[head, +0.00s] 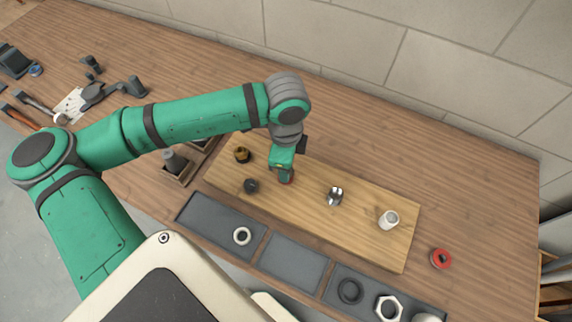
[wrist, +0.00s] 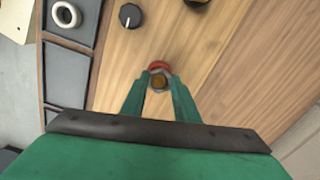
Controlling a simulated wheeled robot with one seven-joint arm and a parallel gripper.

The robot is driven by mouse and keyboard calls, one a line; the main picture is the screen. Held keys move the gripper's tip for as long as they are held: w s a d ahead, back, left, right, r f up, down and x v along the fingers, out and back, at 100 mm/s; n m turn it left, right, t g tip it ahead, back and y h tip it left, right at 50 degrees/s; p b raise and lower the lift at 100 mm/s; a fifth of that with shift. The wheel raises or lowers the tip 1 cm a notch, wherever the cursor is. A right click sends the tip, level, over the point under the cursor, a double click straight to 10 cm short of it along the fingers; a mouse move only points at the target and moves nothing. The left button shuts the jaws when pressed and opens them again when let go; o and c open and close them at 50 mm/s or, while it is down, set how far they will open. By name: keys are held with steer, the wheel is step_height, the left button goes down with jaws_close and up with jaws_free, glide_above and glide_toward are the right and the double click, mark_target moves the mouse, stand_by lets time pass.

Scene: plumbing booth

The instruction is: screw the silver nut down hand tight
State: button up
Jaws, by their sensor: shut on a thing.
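My gripper (head: 286,179) points down at the wooden board (head: 309,222). In the wrist view, my gripper (wrist: 160,83) has its fingertips closed around a small brass-coloured piece (wrist: 159,82) with a red ring (wrist: 159,66) just beyond it. The fingers hide most of that piece in the head view. A shiny silver fitting (head: 335,196) stands on the board to the right of my gripper. A pale silver hexagonal nut (head: 388,308) lies in the right-hand tray, apart from my gripper. I cannot tell which silver part is the task's nut.
On the board, a brass fitting (head: 242,155) and a black knob (head: 251,186) stand left of my gripper; a pale cylinder (head: 389,220) stands at right. A pale ring (head: 242,236) and a black ring (head: 350,291) lie in trays. A red ring (head: 441,259) lies on the bench.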

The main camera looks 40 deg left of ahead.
steer(key=m, duration=0.8)
steer(key=shift+f+m, duration=0.1)
steer(key=shift+m, duration=0.2)
steer(key=o, duration=2)
steer(key=shift+c, duration=0.2)
steer(key=shift+r, duration=2.5)
